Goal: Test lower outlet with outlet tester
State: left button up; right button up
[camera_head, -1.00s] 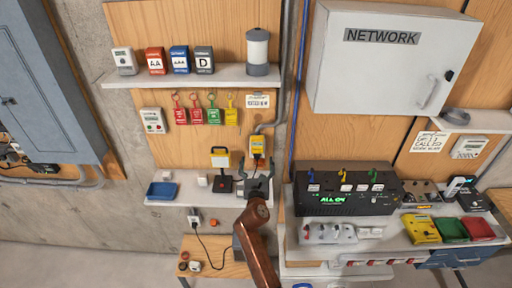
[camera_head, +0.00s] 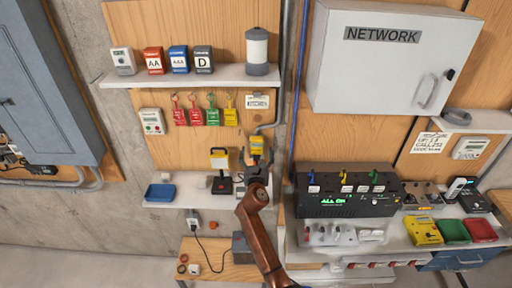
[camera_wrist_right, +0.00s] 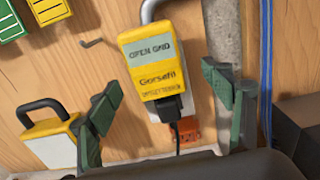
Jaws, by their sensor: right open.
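The outlet tester (camera_head: 256,145) is a yellow box at the end of a grey conduit on the wooden panel. In the right wrist view the tester (camera_wrist_right: 150,58) reads "OPEN GND", and a black plug with a cord sits at its lower end. My right gripper (camera_head: 256,166) is open just below it. In the wrist view the right gripper's fingers (camera_wrist_right: 165,112) stand on either side of the tester's lower part, with gaps visible. A white wall outlet (camera_head: 193,217) with a black cord sits below the small shelf. What lies behind the tester is hidden. My left gripper is out of view.
A yellow-topped lamp-like device (camera_head: 220,170) stands left of my right gripper on the small shelf (camera_head: 185,203), beside a blue tray (camera_head: 160,192). Colored tags (camera_head: 205,115) hang above. A black power unit (camera_head: 345,195) stands to the right.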

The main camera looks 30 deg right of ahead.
aim_at(257, 152)
jog(key=shift+p, duration=0.5)
dwell(0.8)
jog(key=c, duration=2)
jog(key=shift+s, duration=0.1)
jog(key=shift+p+v, duration=0.55)
jog(key=shift+v, duration=0.45)
jog(key=shift+p+v, duration=0.75)
jog(key=shift+v, duration=1.2)
